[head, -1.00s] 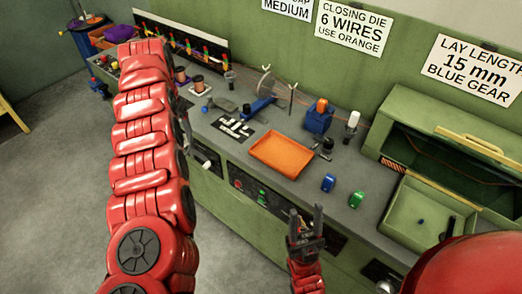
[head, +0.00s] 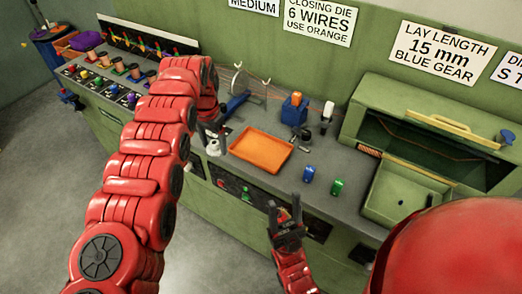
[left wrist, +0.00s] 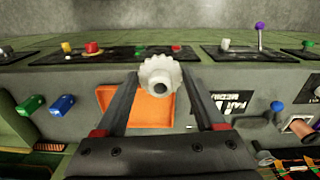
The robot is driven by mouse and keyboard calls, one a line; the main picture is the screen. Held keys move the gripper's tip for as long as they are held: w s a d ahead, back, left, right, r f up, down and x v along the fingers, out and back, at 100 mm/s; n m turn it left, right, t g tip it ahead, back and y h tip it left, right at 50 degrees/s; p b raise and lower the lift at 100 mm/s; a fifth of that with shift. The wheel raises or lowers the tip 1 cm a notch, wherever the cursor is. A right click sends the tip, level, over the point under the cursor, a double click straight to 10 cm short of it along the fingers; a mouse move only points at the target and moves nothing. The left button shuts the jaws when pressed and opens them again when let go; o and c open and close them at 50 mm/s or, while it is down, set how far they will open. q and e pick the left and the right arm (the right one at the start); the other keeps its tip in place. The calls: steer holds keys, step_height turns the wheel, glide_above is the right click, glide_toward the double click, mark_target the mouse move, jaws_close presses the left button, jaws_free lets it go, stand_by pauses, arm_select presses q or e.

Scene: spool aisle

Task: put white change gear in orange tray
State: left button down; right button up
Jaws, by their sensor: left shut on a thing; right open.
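The white change gear (head: 213,147) is held in my left gripper (head: 211,132), just left of the orange tray in the head view. In the left wrist view, the toothed white gear (left wrist: 155,78) sits between the fingertips, and the orange tray (left wrist: 138,112) shows behind and below it. The orange tray (head: 262,150) lies on the grey bench; the part seen is empty. The gear looks above the bench, not over the tray's middle. My right gripper (head: 284,214) is open and empty in front of the bench edge.
A blue block (head: 308,174) and a green block (head: 337,187) stand right of the tray. Behind it are a blue holder with an orange top (head: 294,108) and a white-topped tool (head: 327,112). A green open-lidded box (head: 430,140) stands at right.

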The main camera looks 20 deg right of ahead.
arm_select(q)
steer(key=shift+d+f, duration=0.2)
steer(key=shift+d, duration=0.05)
steer(key=shift+s+d+m, duration=0.1)
steer(key=shift+s+m, duration=0.05)
steer(key=shift+m, duration=0.15)
steer(key=shift+f, duration=0.1)
